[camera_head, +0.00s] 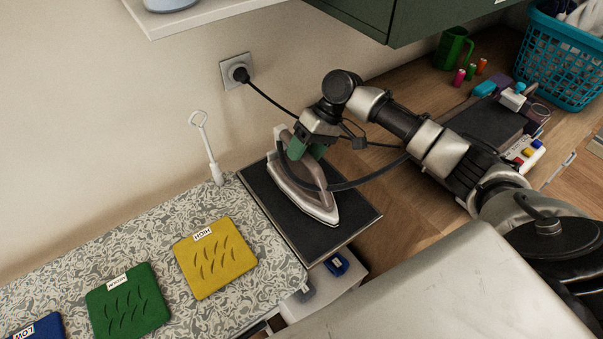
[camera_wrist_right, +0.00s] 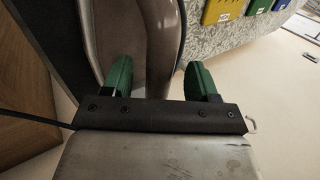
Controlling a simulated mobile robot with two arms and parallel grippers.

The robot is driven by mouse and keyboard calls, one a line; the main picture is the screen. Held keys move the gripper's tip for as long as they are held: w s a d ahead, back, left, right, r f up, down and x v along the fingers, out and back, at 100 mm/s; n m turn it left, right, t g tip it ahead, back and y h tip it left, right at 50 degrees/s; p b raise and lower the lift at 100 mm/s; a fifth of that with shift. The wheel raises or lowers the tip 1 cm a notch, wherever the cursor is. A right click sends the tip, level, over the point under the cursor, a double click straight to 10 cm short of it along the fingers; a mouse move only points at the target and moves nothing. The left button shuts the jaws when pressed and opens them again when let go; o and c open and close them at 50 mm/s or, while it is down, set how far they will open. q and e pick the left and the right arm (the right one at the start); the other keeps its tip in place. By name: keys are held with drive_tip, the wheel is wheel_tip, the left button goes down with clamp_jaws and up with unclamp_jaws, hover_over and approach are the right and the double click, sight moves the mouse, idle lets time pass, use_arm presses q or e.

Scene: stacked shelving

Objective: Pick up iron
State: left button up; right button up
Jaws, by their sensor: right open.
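The iron (camera_head: 314,201), grey-brown with a pale sole, rests on a dark square pad (camera_head: 358,213) at the end of the ironing board. It also shows close up in the right wrist view (camera_wrist_right: 75,35). My right gripper (camera_head: 306,150), with green fingers, is at the iron's handle and partly hides it. In the right wrist view my open right gripper (camera_wrist_right: 160,80) has one finger in front of the iron's body and one beyond its edge. A curved part that looks like the handle lies between them. Contact cannot be told. My left gripper is not in view.
A dark cord runs from the wall socket (camera_head: 237,71) past my right arm. Yellow (camera_head: 215,258) and green (camera_head: 128,303) pads lie on the patterned board (camera_head: 75,272). A white upright holder (camera_head: 207,150) stands behind. A green cabinet (camera_head: 400,15) overhangs the wooden counter.

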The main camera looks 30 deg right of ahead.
sight(307, 175)
drive_tip(key=shift+p+x, duration=0.3)
drive_tip(key=shift+x, duration=1.3)
clamp_jaws()
drive_tip(key=shift+d+r, duration=0.1)
